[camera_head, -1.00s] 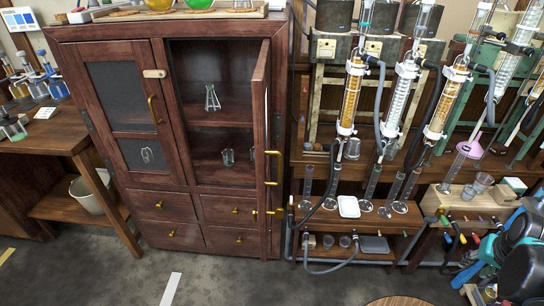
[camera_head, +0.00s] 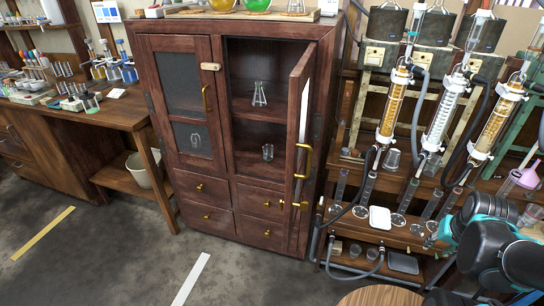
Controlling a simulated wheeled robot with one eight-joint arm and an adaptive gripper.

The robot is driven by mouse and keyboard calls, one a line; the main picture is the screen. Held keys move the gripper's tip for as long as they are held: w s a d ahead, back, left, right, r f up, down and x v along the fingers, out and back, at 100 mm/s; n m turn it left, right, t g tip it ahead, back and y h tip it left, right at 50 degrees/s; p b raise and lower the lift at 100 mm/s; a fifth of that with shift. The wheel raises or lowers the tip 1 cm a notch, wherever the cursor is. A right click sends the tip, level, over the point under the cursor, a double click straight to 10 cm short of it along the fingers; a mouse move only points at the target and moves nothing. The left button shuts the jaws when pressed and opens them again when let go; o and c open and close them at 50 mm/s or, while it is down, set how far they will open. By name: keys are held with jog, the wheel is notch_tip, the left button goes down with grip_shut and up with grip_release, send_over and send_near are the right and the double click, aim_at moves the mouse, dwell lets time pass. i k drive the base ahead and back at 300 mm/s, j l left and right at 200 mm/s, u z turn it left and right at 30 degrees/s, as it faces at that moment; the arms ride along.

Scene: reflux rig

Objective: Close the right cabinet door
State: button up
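The wooden cabinet (camera_head: 233,185) stands in the middle of the head view. Its right door (camera_head: 300,150) is swung open towards me, seen nearly edge-on, with a brass handle (camera_head: 304,161) on it. The left door (camera_head: 187,100) is shut. Inside the open side, a glass flask (camera_head: 259,94) stands on the upper shelf and a small glass (camera_head: 268,152) on the lower one. My arm shows as dark and teal parts at the lower right, well apart from the door. I cannot make out my gripper's fingers there.
A bench with glass columns and tubing (camera_head: 437,115) stands close to the right of the cabinet. A wooden side table (camera_head: 75,115) with a white bucket (camera_head: 146,169) under it is at the left. A round wooden top (camera_head: 380,296) is at the bottom right. The floor before the cabinet is clear.

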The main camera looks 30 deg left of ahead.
aim_at(301, 82)
jog(key=i+l+u, duration=0.1)
jog(key=u, duration=0.3)
jog(key=i+l+u, duration=0.1)
jog(key=u, duration=0.3)
jog(key=l+u, duration=0.2)
jog(key=u, duration=0.2)
jog(key=l+u, duration=0.15)
jog(key=u, duration=0.25)
jog(key=i+l+u, duration=0.1)
jog(key=l+u, duration=0.15)
jog(key=l, duration=0.15)
